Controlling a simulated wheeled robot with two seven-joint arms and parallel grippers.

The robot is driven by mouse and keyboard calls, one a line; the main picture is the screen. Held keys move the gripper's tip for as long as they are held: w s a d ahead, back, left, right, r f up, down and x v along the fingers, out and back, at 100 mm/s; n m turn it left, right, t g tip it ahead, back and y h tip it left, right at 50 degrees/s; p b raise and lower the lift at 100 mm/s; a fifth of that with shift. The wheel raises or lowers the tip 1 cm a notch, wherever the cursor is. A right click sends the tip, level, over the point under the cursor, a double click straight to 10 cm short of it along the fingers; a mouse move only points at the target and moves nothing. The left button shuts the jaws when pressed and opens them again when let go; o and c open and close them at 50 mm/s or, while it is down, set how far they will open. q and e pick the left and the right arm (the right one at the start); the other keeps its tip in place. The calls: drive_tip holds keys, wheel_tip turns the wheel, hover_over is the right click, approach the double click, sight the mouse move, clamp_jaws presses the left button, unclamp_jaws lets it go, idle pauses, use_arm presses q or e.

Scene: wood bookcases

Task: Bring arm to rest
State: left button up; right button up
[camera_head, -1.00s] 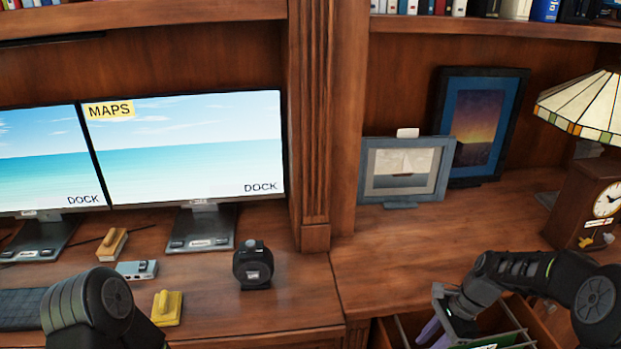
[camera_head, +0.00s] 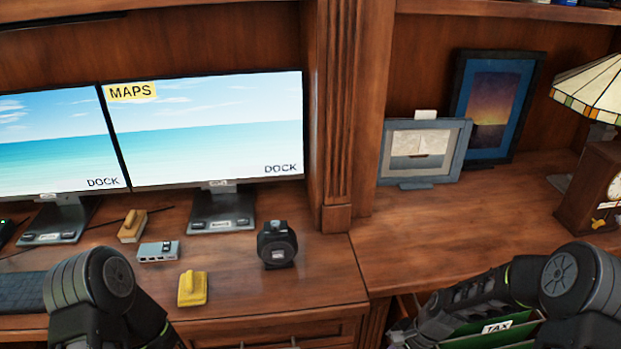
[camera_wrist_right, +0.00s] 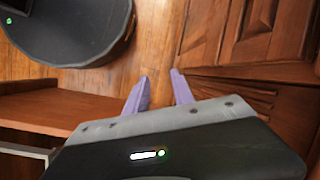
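My right arm (camera_head: 490,297) reaches in from the lower right of the head view, over the open file drawer. Its gripper is not clearly visible there. In the right wrist view my right gripper (camera_wrist_right: 160,92) shows two purple fingers spread apart with nothing between them. Wood floor and cabinet front lie beyond the fingers. My left arm (camera_head: 95,290) shows at the lower left of the head view, bent in front of the desk. My left gripper is outside the frame.
The open drawer (camera_head: 440,344) holds green folders, one labelled TAX (camera_head: 497,326). On the desk stand a yellow block (camera_head: 192,289), a small grey box (camera_head: 158,251), a dark round device (camera_head: 277,245) and monitors (camera_head: 205,130). The right desktop (camera_head: 450,225) is mostly clear. Cabinet panels (camera_wrist_right: 255,35) stand beside the right gripper.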

drive_tip(key=s+a+f+n, duration=0.3)
drive_tip(key=s+a, duration=0.3)
drive_tip(key=s, duration=0.3)
drive_tip(key=s+a+f+n+t+p, duration=0.1)
drive_tip(key=s+a+f+n, duration=0.2)
drive_tip(key=s, duration=0.6)
drive_tip(key=a+n, duration=0.2)
drive_tip(key=n, duration=0.1)
drive_tip(key=shift+a+n, duration=0.3)
drive_tip(key=shift+a, duration=0.1)
drive_tip(key=shift+w, duration=0.1)
